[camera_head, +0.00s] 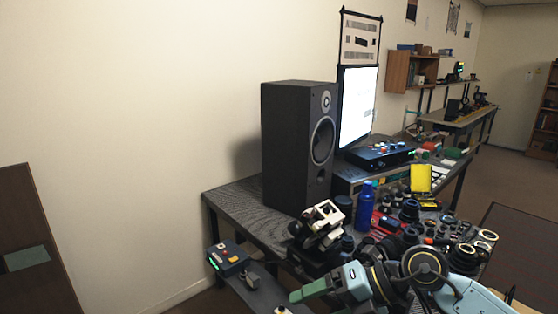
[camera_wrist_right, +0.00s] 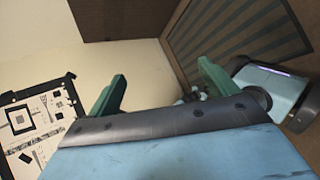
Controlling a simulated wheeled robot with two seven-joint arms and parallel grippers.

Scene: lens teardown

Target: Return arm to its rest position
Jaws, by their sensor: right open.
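My right arm, light blue with dark joints, comes in from the bottom right of the head view. Its gripper (camera_head: 312,289) with green fingers points left, in front of the workbench (camera_head: 232,207). In the right wrist view the gripper (camera_wrist_right: 161,76) shows two green fingers well apart with nothing between them. My left gripper is not in view.
A black speaker (camera_head: 290,150), a blue bottle (camera_head: 364,208) and many lens parts crowd the bench. A black and white device (camera_head: 318,222) stands near its front edge, close to my right arm. A small control box (camera_head: 227,258) lies left of the gripper.

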